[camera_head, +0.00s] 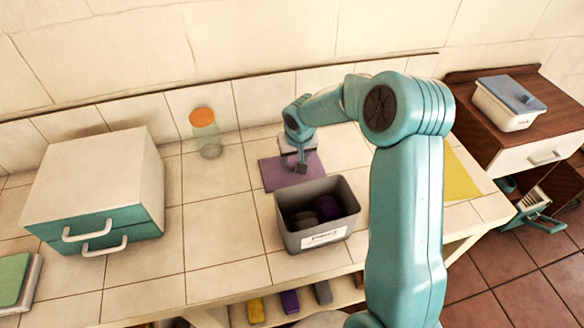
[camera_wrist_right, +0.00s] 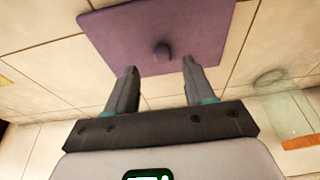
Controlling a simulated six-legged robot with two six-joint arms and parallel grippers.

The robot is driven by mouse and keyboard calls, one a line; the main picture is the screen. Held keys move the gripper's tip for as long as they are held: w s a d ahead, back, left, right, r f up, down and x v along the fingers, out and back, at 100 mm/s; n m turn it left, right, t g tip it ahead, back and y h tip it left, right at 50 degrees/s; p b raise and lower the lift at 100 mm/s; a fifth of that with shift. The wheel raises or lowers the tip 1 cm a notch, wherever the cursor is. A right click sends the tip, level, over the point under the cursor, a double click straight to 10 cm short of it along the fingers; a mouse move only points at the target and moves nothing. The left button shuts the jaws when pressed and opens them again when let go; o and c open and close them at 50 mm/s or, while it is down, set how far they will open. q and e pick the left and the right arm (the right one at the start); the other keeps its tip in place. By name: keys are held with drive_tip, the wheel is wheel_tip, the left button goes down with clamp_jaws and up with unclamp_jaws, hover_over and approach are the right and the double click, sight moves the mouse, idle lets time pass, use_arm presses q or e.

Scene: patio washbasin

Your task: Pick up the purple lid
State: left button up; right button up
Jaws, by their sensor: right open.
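The purple lid (camera_head: 272,174) is a flat rectangle lying on the tiled counter behind the grey bin. In the right wrist view the lid (camera_wrist_right: 195,30) has a small dark knob (camera_wrist_right: 162,51) at its middle. My right gripper (camera_head: 301,168) points down over the lid and hides part of it. In the wrist view the gripper's (camera_wrist_right: 160,68) two fingers are apart and empty, with the knob showing between and just beyond their tips. I cannot tell their exact height above the lid. My left gripper is in neither view.
A grey bin (camera_head: 290,242) with dark and purple things inside stands in front of the lid. A jar with an orange lid (camera_head: 203,118) stands behind left. A white and teal drawer box (camera_head: 100,180) is at left. A yellow mat (camera_head: 458,178) lies at right.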

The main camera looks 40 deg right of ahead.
sight(292, 164)
drive_tip(key=x, duration=0.1)
drive_tip(key=p+x, duration=0.1)
drive_tip(key=x, duration=0.1)
drive_tip(key=shift+w+a+f, duration=0.1)
drive_tip(key=shift+a+f, duration=0.05)
drive_tip(key=shift+f, duration=0.1)
drive_tip(key=shift+w+f, duration=0.15)
drive_tip(key=shift+f, duration=0.15)
drive_tip(key=shift+r, duration=0.1)
clamp_jaws()
wheel_tip(292, 164, up, 20)
drive_tip(key=b, duration=0.1)
drive_tip(key=shift+b, duration=0.4)
